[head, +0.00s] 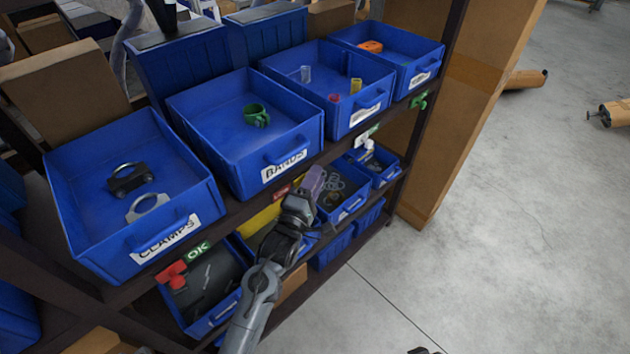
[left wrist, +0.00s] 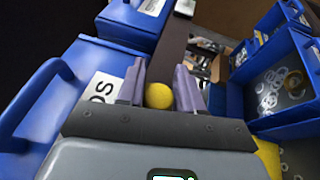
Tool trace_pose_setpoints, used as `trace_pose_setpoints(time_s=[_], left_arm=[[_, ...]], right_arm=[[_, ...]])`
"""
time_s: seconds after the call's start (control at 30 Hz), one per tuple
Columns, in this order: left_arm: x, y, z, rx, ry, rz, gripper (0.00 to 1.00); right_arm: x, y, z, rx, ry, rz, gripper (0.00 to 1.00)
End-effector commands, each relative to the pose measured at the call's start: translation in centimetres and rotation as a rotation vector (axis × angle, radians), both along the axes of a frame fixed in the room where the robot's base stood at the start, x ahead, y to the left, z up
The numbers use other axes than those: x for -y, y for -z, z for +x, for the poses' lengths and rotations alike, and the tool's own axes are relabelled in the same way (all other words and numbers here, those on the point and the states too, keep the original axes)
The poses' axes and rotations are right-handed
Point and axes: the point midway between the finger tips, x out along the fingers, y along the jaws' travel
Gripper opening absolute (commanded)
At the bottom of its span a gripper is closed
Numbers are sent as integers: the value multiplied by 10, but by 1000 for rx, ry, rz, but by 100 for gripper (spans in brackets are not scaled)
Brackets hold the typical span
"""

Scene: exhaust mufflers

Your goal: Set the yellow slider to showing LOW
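The yellow slider's round knob (left wrist: 158,95) shows in the left wrist view, between the two purple fingers of my left gripper (left wrist: 160,88). The fingers stand apart on either side of the knob, and I see no clear grip on it. In the head view my left gripper (head: 313,180) is at the shelf's front edge, below and right of the BANDS bin, and hides the slider. A small red label (head: 281,191) shows left of the gripper; its text is too small to read. My right gripper is not clearly seen.
A red slider (head: 173,276) with a green OK label (head: 197,252) is on the shelf edge left. A white slider (head: 368,145) and a green slider (head: 418,101) are on the right. Blue bins (head: 294,163) stand above and below the edge. Open floor (head: 500,230) lies right.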

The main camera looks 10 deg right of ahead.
Motion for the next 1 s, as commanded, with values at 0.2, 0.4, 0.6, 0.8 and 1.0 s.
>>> trace_pose_setpoints(time_s=[0.2, 0.4, 0.6, 0.8, 1.0], left_arm=[[0, 1, 0, -1, 1, 1, 53], [0, 0, -1, 1, 1, 0, 53], [-7, 3, -13, -1, 1, -2, 53], [-22, 8, -40, -2, 0, -1, 53], [-39, 14, -68, -1, 0, 0, 53]], right_arm=[[0, 0, 1, 2, 0, 0, 0], [0, -1, 1, 3, 0, 0, 0], [0, -4, 1, 3, 0, 0, 0], [0, -10, 1, 3, 0, 0, 0], [0, -15, 1, 3, 0, 0, 0]])
